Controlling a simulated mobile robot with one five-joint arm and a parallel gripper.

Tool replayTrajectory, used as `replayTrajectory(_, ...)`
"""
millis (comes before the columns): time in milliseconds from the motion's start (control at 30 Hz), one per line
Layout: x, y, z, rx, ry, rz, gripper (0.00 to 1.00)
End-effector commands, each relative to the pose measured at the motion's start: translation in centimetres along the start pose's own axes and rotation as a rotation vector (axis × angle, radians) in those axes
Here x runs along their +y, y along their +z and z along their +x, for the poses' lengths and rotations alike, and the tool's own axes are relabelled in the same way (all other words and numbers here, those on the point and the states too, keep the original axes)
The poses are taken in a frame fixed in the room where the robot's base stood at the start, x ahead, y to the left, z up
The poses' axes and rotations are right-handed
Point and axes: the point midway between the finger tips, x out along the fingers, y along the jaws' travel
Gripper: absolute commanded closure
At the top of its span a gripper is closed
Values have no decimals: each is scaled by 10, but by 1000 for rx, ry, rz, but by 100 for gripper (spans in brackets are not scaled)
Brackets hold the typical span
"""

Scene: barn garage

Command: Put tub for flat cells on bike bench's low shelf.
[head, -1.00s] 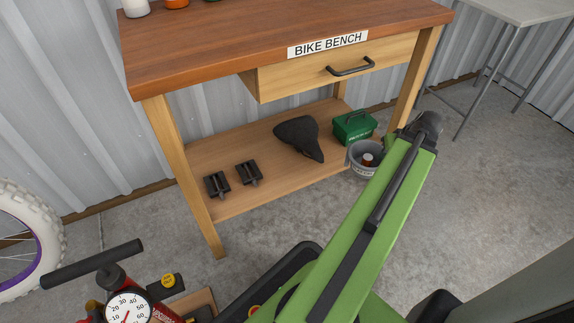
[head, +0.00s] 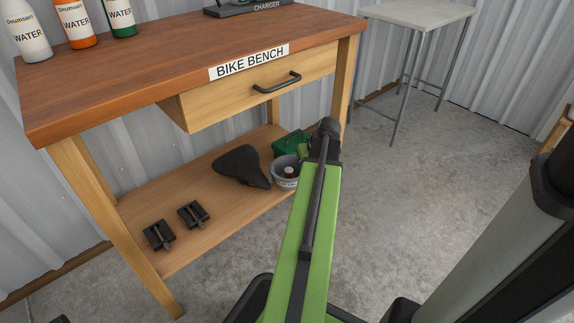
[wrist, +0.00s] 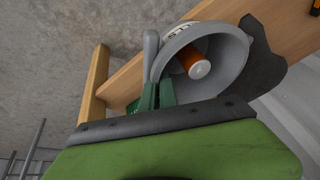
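The tub for flat cells is a small grey round tub (head: 286,173) with a light label, low at the right front of the bike bench's low shelf (head: 205,222). It also shows close up in the wrist view (wrist: 232,62), its mouth toward the camera, with an orange, white-topped cylinder inside. My gripper (head: 304,156) is at the tub's right side and seems shut on its rim; the arm hides most of the fingers. I cannot tell whether the tub's base touches the shelf.
A black saddle (head: 241,166) lies just left of the tub and a green box (head: 289,143) stands behind it. Two black pedals (head: 193,214) lie farther left. The drawer (head: 250,91) hangs above the shelf. Shelf boards between pedals and saddle are partly clear.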

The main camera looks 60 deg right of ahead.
Motion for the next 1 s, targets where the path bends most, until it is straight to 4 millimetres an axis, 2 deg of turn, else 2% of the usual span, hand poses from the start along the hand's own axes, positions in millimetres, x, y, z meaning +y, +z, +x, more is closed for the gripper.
replayTrajectory(33,-4,-17,8,0,-1,-4,100)
replayTrajectory(100,-11,-32,15,0,-2,-2,100)
replayTrajectory(200,-18,-48,23,0,-1,-1,100)
replayTrajectory(333,-24,-60,29,0,0,0,100)
replayTrajectory(567,-25,-62,33,1,1,2,100)
replayTrajectory(800,-19,-48,66,1,0,2,100)
replayTrajectory(1000,-19,-49,62,1,0,2,100)
